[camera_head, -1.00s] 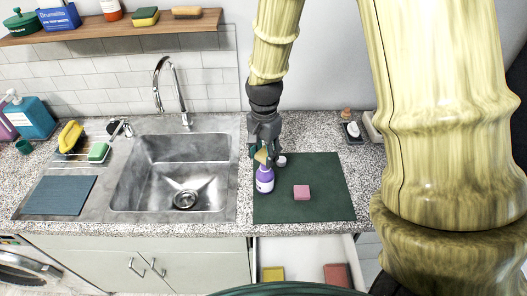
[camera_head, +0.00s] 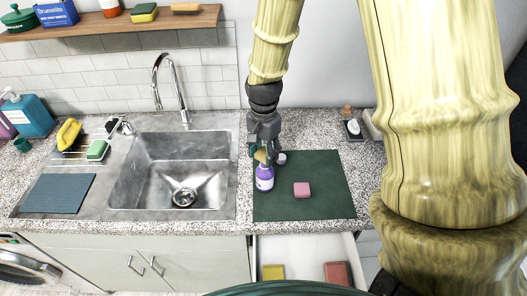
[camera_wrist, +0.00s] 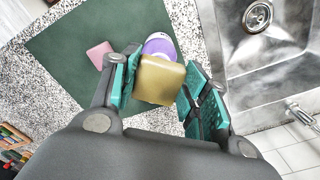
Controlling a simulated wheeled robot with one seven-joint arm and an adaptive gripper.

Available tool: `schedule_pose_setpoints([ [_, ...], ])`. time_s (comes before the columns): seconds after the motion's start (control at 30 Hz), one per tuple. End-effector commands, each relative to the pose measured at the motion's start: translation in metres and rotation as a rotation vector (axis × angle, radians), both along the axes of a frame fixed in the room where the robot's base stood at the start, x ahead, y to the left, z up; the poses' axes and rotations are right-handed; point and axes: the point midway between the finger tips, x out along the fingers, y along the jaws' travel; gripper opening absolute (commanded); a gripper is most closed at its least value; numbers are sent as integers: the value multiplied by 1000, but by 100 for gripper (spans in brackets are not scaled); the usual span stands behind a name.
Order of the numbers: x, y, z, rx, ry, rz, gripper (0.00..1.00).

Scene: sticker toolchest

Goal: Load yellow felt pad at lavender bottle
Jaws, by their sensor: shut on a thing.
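My gripper (camera_head: 262,142) is over the left part of the dark green mat (camera_head: 315,175). It is shut on a yellow felt pad (camera_wrist: 161,80), which sits between the teal finger pads in the wrist view. The pad also shows as a small tan patch under the fingers in the head view (camera_head: 260,156). The lavender bottle (camera_head: 265,180) with a white label stands upright on the mat, directly below the pad. Its purple and white part shows just beyond the pad in the wrist view (camera_wrist: 160,44). The pad hides the bottle's top, so I cannot tell whether they touch.
A pink pad (camera_head: 302,190) lies on the mat right of the bottle. A small white item (camera_head: 281,159) stands behind it. An open drawer (camera_head: 305,258) below holds a yellow pad (camera_head: 273,272) and a red pad (camera_head: 337,273). The sink (camera_head: 180,160) is left of the mat.

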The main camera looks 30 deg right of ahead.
Motion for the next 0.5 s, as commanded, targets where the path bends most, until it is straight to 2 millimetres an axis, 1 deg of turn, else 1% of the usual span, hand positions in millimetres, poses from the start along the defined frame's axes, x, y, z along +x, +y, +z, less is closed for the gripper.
schedule_pose_setpoints([
  [0.5, 0, 0, -5, 0, 0, 0, 26],
])
